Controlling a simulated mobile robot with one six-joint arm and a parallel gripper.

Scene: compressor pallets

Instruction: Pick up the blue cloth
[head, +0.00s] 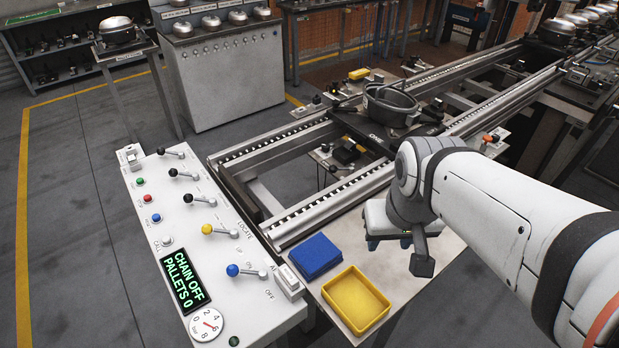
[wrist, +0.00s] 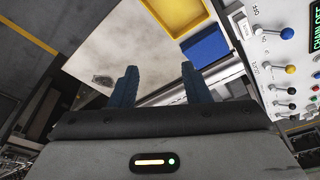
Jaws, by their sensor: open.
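The blue cloth (head: 315,256) lies folded on the light tabletop (head: 405,285), beside the yellow tray and next to the control panel. In the wrist view the cloth (wrist: 206,47) shows at the upper right, beyond my fingertips. My gripper (wrist: 158,72) is open, with two dark blue fingers apart and nothing between them. In the head view my arm covers most of the gripper, which is to the right of the cloth and apart from it.
An empty yellow tray (head: 356,300) sits just right of the cloth. A control panel (head: 208,240) with levers and a display stands left. Conveyor rails (head: 330,210) run behind the table, with a pallet bearing a dark compressor part (head: 390,105). Bare tabletop shows right of the tray.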

